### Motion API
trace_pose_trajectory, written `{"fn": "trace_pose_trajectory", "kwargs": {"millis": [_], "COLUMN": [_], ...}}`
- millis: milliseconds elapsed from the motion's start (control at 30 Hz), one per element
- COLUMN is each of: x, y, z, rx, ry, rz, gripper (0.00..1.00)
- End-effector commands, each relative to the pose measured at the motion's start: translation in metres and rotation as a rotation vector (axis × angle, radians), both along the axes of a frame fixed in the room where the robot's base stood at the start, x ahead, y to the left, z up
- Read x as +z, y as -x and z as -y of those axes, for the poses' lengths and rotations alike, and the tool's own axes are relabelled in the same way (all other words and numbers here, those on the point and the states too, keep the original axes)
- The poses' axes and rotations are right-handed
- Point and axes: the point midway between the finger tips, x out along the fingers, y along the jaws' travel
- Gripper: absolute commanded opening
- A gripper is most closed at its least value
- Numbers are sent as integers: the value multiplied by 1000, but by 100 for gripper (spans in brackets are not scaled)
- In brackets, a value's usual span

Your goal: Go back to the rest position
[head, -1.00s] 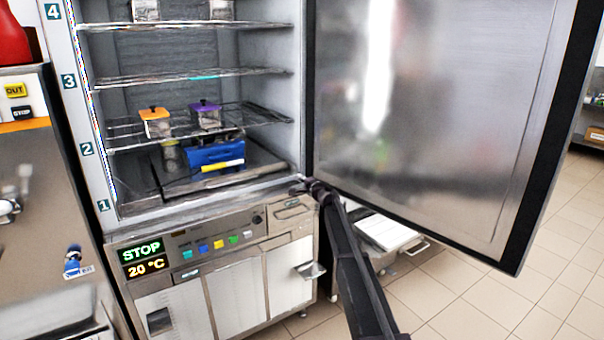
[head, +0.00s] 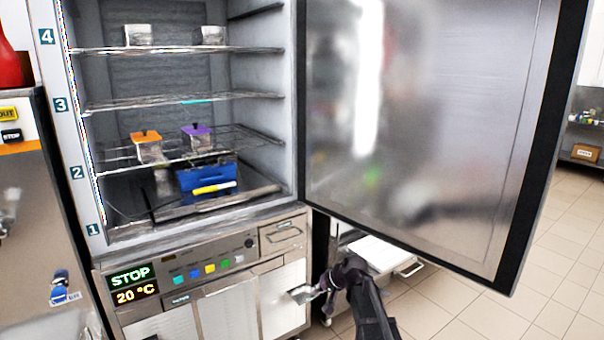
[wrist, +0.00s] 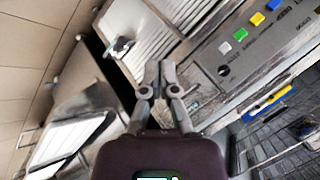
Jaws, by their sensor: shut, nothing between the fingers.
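My gripper (wrist: 161,75) is shut and empty in the wrist view, its two fingertips together in front of the freezer's lower front. In the head view my gripper (head: 318,290) is at the lower middle, in front of the freezer's lower panels and below the open door. The freezer (head: 82,130) stands open, with numbered shelves. I cannot tell from the head view how far the fingertips are from the freezer front.
The open freezer door (head: 430,130) fills the upper right. A control panel (head: 135,282) reads STOP and 20 °C. Orange-lidded (head: 146,147) and purple-lidded (head: 197,139) containers and a blue box (head: 207,176) are inside. A low cart (head: 375,254) stands behind my arm. Tiled floor is clear at right.

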Motion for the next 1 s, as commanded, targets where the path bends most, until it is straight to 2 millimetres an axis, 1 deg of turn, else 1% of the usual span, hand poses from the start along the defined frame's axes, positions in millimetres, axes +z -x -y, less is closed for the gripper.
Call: {"fn": "trace_pose_trajectory", "kwargs": {"millis": [33,67,100,200,300,500,733,800,1000], "x": [-8,-12,-18,-30,-37,-43,-45,-35,-17], "y": [32,46,65,107,140,189,237,232,231], "z": [12,19,29,52,71,101,128,128,127], "rx": [15,26,37,59,72,80,78,78,78], "ry": [59,95,144,258,349,480,597,597,596], "rz": [-32,-52,-80,-150,-209,-300,-390,-390,-387], "gripper": [0,0,0,0,0,0,0,0,0]}}
